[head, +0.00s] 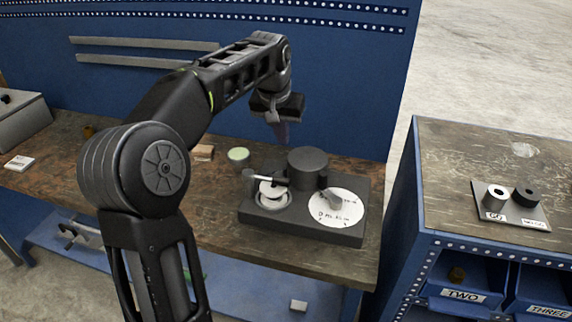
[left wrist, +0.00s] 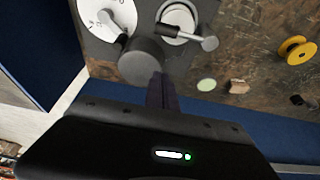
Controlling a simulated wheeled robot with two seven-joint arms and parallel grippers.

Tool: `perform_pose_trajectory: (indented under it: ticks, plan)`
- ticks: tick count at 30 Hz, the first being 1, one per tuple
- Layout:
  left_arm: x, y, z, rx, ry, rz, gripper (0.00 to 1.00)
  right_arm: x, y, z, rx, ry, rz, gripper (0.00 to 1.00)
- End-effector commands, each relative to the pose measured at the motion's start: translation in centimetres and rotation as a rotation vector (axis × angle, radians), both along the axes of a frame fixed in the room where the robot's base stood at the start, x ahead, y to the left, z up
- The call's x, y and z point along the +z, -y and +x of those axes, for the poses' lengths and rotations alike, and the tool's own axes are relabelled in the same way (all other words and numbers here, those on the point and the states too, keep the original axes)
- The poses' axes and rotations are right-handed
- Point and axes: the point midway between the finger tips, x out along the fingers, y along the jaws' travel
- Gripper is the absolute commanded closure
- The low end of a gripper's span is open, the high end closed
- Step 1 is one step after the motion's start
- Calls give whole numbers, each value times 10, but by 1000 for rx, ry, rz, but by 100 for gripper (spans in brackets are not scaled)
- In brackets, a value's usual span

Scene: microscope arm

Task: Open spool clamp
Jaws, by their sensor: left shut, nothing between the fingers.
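The clamp device is a dark grey block (head: 260,218) on the wooden bench, with a black cylinder (head: 308,166) at its back and a white dial (head: 338,207) with a grey knob at its right. At its left a pale round disc (head: 271,194) sits under a lever (head: 266,179) with a black sleeve and a grey end. In the left wrist view the lever (left wrist: 186,33) lies across the disc. My left gripper (head: 281,132) is shut and empty, pointing down behind the black cylinder. In the left wrist view its fingers (left wrist: 161,92) reach close to the cylinder; contact cannot be told.
A green-topped round tin (head: 239,155) and a small wooden block (head: 203,152) lie left of the device. A yellow spool (left wrist: 296,50) shows in the left wrist view. The blue back panel stands close behind. A second bench (head: 460,150) at right holds two small cylinders.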

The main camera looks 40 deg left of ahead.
Motion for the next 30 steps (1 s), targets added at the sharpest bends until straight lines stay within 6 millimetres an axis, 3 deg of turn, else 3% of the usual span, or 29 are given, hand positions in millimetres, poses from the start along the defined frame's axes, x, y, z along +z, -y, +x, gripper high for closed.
perform_pose_trajectory:
  ticks: [11,25,30]
  plan:
    - [-15,-2,5,0,-3,0,100,2,0,0,0,0,0,100]
    - [-97,-11,32,1,-4,-2,100,17,1,-2,-2,-6,-4,100]
    - [-97,-3,8,0,0,0,100,21,1,-2,-3,-7,-6,100]
